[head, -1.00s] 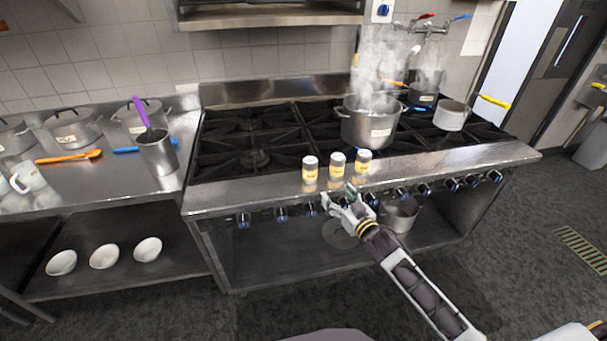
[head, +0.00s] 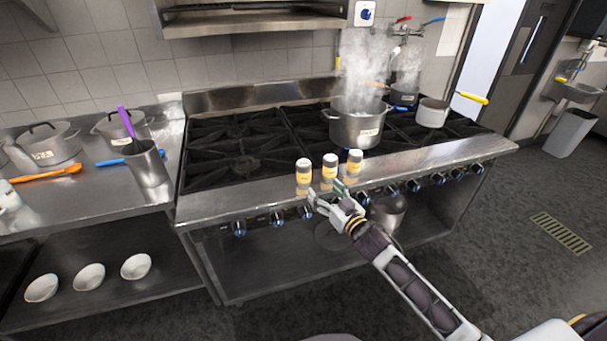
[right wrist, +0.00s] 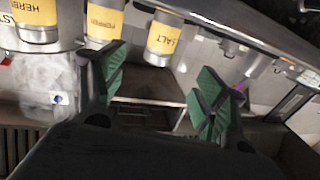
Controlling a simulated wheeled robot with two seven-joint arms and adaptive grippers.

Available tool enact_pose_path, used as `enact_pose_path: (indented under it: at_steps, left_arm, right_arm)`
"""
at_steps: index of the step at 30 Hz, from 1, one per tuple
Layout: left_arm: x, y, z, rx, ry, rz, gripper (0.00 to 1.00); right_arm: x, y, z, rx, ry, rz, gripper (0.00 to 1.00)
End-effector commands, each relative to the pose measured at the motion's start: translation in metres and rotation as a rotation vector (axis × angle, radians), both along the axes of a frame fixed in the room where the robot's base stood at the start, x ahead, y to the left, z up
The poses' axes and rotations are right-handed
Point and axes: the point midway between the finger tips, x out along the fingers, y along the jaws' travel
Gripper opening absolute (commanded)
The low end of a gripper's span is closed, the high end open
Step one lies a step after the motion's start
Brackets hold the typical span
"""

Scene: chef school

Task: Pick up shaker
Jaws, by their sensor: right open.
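Three small shakers with white caps and yellow labels stand in a row on the stove's front ledge: the left one (head: 304,172), the middle one (head: 330,167) and the right one (head: 355,160). In the right wrist view, which looks upside down, their labels read salt (right wrist: 165,38), pepper (right wrist: 106,18) and herbs (right wrist: 38,20); salt matches the left one in the head view. My right gripper (head: 327,193) is open and empty just in front of the left and middle shakers. Its green-padded fingers (right wrist: 160,88) are apart, with salt beyond the gap. My left gripper is not in view.
A steaming pot (head: 357,128) and a smaller pan (head: 432,113) stand on the stove (head: 240,200). Knobs line its front below the ledge. A steel counter (head: 85,200) at left holds pots, an orange spoon (head: 46,173) and a steel container (head: 146,165). Bowls sit below.

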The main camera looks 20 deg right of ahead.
Motion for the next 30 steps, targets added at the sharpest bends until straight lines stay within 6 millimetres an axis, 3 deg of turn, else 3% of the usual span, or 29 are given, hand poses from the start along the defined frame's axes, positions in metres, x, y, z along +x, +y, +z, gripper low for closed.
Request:
enact_pose_path:
  at_steps: [30]
  left_arm:
    - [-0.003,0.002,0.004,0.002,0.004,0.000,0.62]
  right_arm:
    - [0.067,0.016,0.001,0.001,-0.001,-0.001,0.72]
